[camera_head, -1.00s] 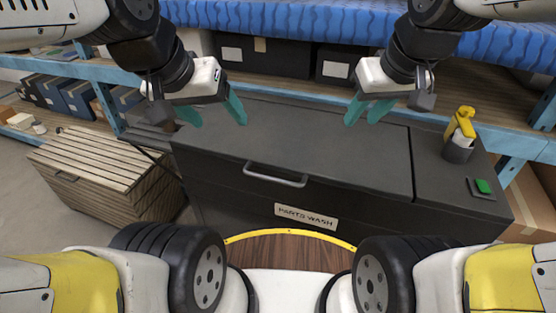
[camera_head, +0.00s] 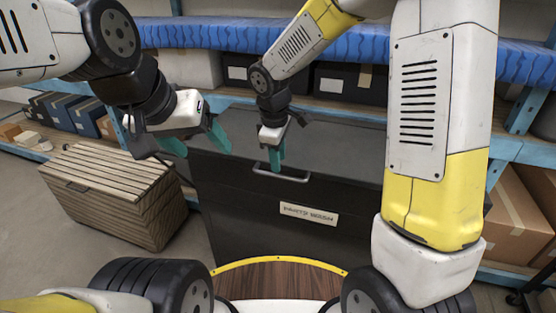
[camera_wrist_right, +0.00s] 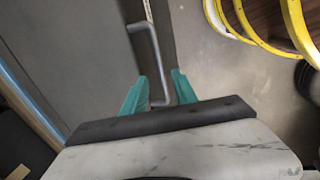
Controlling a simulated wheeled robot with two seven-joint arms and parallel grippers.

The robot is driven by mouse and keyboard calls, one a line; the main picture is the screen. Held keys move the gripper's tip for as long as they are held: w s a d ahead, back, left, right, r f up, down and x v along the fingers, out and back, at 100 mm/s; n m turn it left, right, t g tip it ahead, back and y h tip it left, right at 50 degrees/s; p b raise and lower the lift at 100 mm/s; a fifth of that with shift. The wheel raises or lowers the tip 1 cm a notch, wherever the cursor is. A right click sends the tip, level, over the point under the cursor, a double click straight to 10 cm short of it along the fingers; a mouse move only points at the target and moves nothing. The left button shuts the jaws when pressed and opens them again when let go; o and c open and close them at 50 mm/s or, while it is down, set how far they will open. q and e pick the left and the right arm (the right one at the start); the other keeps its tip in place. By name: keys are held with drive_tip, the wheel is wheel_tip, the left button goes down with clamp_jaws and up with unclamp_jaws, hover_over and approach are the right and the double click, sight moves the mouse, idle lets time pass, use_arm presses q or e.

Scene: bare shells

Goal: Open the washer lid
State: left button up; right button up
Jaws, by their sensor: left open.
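The dark grey washer (camera_head: 240,205) stands in front of me with its lid (camera_head: 325,140) shut. A metal bar handle (camera_head: 300,178) is on the upper front; it also shows in the right wrist view (camera_wrist_right: 150,45). My right gripper (camera_head: 277,165) is at the handle, fingers pointing down. In the right wrist view its teal fingers (camera_wrist_right: 155,84) are apart, with part of the handle between them; I cannot tell whether they touch it. My left gripper (camera_head: 198,148) is open and empty above the washer's left end. My right arm hides the washer's right side.
A slatted wooden chest (camera_head: 110,195) stands left of the washer. Blue-framed shelving (camera_head: 515,150) with dark boxes (camera_head: 348,84) runs behind. Cardboard boxes (camera_head: 512,225) are at the right. A label plate (camera_head: 309,215) is on the washer's front.

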sight(279, 176)
drive_tip(key=f, duration=0.2)
drive_tip(key=w+f, duration=0.1)
drive_tip(key=f, duration=0.2)
drive_tip(key=shift+d+f, duration=0.1)
drive_tip(key=shift+d, duration=0.05)
clamp_jaws()
idle(1.3)
